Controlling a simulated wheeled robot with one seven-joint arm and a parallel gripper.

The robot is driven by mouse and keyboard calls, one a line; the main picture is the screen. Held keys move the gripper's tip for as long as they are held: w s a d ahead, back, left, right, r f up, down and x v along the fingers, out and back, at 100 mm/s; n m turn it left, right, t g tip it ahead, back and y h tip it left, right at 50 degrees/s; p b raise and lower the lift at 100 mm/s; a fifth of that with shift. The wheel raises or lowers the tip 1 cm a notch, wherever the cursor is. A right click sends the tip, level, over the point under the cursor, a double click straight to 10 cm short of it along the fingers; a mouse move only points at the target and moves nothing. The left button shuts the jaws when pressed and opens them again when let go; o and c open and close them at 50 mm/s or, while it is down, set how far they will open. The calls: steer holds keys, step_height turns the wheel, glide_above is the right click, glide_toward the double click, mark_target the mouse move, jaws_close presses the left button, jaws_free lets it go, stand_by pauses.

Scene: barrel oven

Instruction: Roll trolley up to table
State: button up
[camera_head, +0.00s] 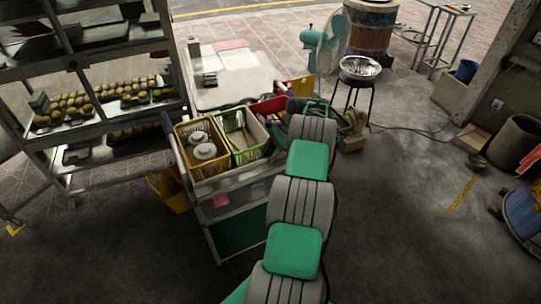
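The trolley (232,213) stands upright in the middle of the view, with a grey body and a green lower panel. A yellow basket (188,148) with white round items and a green basket (243,141) sit on its top. The table (232,75) has a pale top and stands just behind the trolley; whether they touch is unclear. My green and grey arm reaches from the bottom up to the trolley's right side. My gripper (313,107) is at the far end, mostly hidden by my arm. I cannot see its fingers or any contact with the trolley.
A rack (90,125) with trays of buns stands close on the left. A teal fan (325,45), a stool (362,88) with a metal bowl and a barrel (371,28) stand at the back. A cable crosses the floor on the right. The front floor is clear.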

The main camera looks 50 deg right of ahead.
steer(key=shift+o, duration=0.7)
steer(key=shift+s, duration=0.1)
steer(key=v, duration=0.7)
steer(key=shift+r, duration=0.35)
steer(key=w+a+r+n+h, duration=0.1)
steer(key=w+a+r+n, duration=0.35)
steer(key=a+r, duration=0.6)
steer(key=w+a+r+n+h, duration=0.1)
steer(key=w+a+r+n, duration=0.2)
steer(key=a+r+n, duration=0.75)
steer(key=s+a+m, duration=0.2)
steer(key=s+a, duration=0.2)
steer(key=a, duration=0.9)
steer(key=s+a+n, duration=0.4)
steer(key=s+a, duration=0.1)
steer(key=s, duration=0.3)
steer(key=s+a+f+n+t+h, duration=0.1)
steer(key=s+a+n, duration=0.3)
steer(key=s, duration=0.3)
steer(key=shift+s+a+f+h+b, duration=0.2)
steer(key=shift+s+a+h+b, duration=0.15)
steer(key=shift+a, duration=0.3)
